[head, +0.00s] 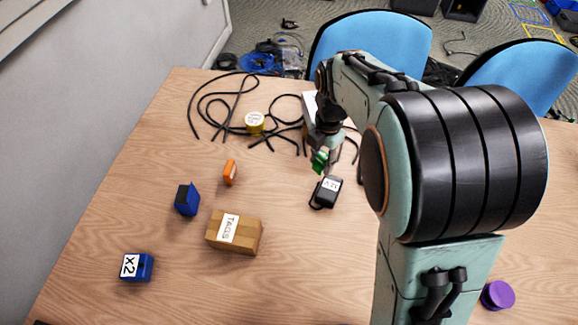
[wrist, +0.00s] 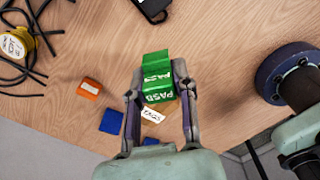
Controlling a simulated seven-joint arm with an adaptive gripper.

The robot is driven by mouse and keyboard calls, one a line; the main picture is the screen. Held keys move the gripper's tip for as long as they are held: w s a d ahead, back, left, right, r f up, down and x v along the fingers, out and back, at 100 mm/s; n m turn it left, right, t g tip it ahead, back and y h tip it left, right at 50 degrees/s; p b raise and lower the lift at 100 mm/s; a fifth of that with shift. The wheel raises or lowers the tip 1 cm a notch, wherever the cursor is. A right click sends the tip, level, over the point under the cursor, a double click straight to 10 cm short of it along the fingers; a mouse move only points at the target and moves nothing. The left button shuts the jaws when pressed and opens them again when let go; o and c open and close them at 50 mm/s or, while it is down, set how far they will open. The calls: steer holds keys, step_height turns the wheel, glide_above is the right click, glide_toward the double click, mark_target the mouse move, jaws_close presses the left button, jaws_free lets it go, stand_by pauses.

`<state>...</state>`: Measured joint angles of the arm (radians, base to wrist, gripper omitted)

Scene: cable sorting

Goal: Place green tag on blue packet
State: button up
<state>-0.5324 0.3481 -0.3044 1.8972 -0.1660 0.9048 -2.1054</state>
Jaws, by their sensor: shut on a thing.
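The green tag (head: 319,160) is a small green block with white "PASD" lettering, clear in the wrist view (wrist: 155,62). My gripper (wrist: 157,80) is shut on it, one finger on each side, and holds it above the table. In the head view it hangs behind the black adapter. Two blue things lie on the table. One is a plain blue block (head: 187,200), also in the wrist view (wrist: 111,122). The other is a blue block with a white "X2" label (head: 145,272), partly hidden by my gripper in the wrist view. I cannot tell which is the packet.
A cardboard box labelled "TAGS" (head: 248,241) and an orange block (head: 230,172) lie near the blue blocks. A black adapter (head: 327,192), black cables (head: 212,105) and a yellow spool (head: 254,122) are around. A purple disc (head: 498,294) lies right.

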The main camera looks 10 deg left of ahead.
steer(key=s+a+n, duration=0.4)
steer(key=s+a, duration=0.2)
steer(key=a, duration=0.4)
steer(key=s+a+n, duration=0.4)
steer(key=s+a, duration=0.3)
steer(key=a, duration=0.3)
glide_above(184, 195)
steer(key=f, duration=0.8)
steer(key=shift+s+d+f, duration=0.15)
steer(key=shift+d+f, duration=0.05)
steer(key=shift+d, duration=0.05)
steer(key=shift+w+a+f, duration=0.2)
steer(key=shift+a+f, duration=0.1)
steer(key=shift+f, duration=1.65)
steer(key=o, duration=0.8)
steer(key=shift+f, duration=0.15)
